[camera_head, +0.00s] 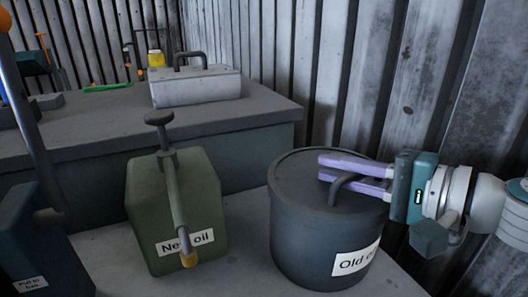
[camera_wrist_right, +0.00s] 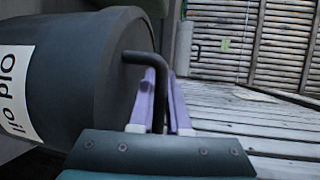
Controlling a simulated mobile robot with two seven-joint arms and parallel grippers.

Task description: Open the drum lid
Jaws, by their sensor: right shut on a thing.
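The drum (camera_head: 300,235) is a dark grey round container labelled "Old oil". Its flat lid (camera_head: 297,177) sits on top, with a bent bar handle (camera_head: 345,185). In the right wrist view the drum (camera_wrist_right: 75,75) lies sideways in the picture, and the handle (camera_wrist_right: 150,57) runs between the fingers. My right gripper (camera_head: 325,168) has purple fingers and is shut on the handle, coming in from the right. The lid appears level on the drum, with no gap that I can make out. My left gripper is not in view.
A green "New oil" can (camera_head: 170,215) with a pump and spout stands left of the drum. A dark blue container (camera_head: 45,255) stands at far left. Behind is a raised bench (camera_head: 90,130) with a grey toolbox (camera_head: 195,88). A corrugated wall (camera_head: 400,80) rises close behind the drum.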

